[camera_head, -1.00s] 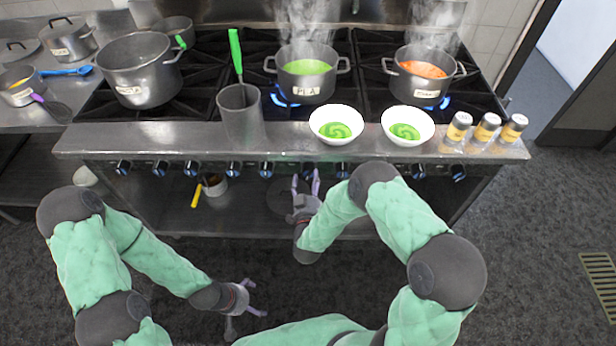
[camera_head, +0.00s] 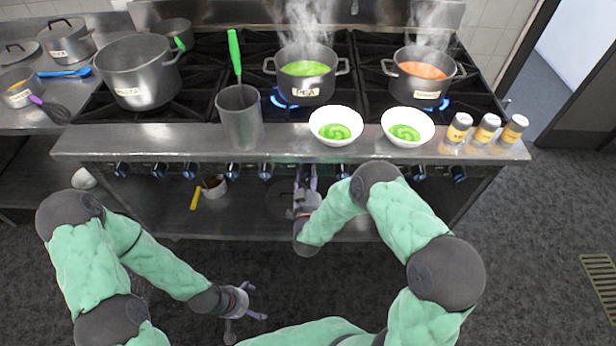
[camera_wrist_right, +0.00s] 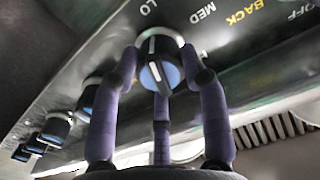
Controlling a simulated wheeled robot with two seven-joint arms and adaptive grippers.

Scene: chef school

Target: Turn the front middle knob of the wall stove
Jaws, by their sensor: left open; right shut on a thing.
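The wall stove (camera_head: 180,143) stands ahead with a row of blue-and-black knobs along its front. My right gripper (camera_head: 307,178) is at the middle of that row, under the steel ledge. In the right wrist view its purple fingers (camera_wrist_right: 163,72) are shut around a knob (camera_wrist_right: 155,50) with a blue face and a white pointer line. LO and MED are printed on the panel near this knob. In the head view the gripper and ledge hide most of it. My left gripper (camera_head: 248,302) is open and empty, low over the floor, away from the stove.
Two white bowls (camera_head: 336,138) (camera_head: 408,139), a grey utensil holder (camera_head: 240,130) and several spice jars (camera_head: 487,130) stand on the front ledge above the knobs. Steaming pots (camera_head: 306,88) (camera_head: 421,88) sit on lit burners. Neighbouring knobs (camera_wrist_right: 55,127) are close to the right gripper.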

